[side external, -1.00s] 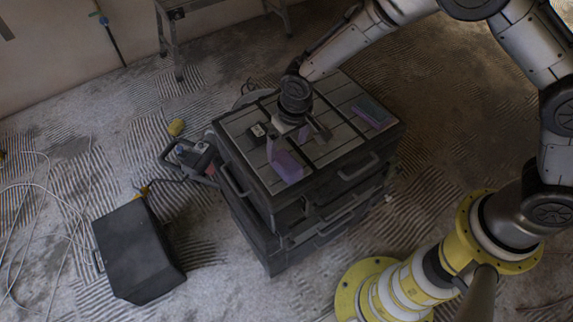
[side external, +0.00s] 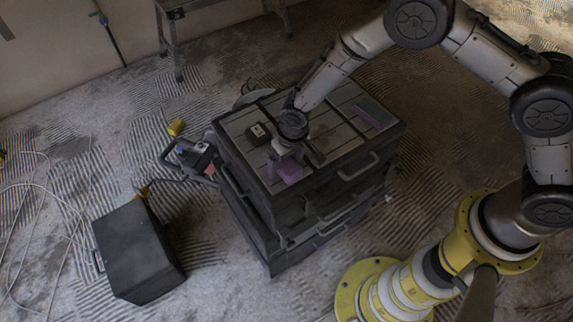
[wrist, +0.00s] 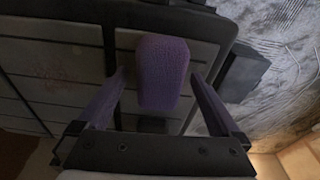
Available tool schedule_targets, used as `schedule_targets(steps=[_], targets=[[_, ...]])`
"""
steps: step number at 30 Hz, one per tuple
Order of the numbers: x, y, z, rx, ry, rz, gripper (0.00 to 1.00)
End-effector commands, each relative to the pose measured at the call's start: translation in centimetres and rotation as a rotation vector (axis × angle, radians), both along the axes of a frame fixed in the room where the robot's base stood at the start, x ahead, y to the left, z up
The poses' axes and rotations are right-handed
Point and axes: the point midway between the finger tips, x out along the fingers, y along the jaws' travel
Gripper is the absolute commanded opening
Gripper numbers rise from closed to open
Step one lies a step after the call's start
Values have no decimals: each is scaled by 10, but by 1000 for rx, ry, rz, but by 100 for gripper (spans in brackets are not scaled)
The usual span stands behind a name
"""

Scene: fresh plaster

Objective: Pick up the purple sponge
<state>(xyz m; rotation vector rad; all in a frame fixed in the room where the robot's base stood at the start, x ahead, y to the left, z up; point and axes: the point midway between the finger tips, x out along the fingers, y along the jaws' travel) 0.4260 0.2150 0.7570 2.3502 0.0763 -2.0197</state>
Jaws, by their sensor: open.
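The purple sponge (side external: 289,170) lies near the front edge of the toolbox top (side external: 335,152). In the wrist view the sponge (wrist: 162,72) sits ahead of and between my two finger tips. My gripper (side external: 289,158) is low over the sponge in the side view, pointing down. In the wrist view my gripper (wrist: 158,78) is open, with a finger on each side of the sponge and a gap visible beside each. I cannot tell exactly how far down the fingers reach along the sponge.
A flat purple and teal item (side external: 372,112) lies at the toolbox's back right. A small black box (side external: 258,134) sits left of my gripper. A dark case (side external: 138,248) and a power tool (side external: 195,158) are on the floor at the left.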

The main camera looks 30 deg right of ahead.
Motion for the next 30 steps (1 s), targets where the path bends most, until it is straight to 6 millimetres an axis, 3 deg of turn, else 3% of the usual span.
schedule_targets(steps=[23,25,30], targets=[[0,0,-5,-1,1,0,100],[0,0,-5,0,1,0,93],[0,0,-5,0,1,0,62]])
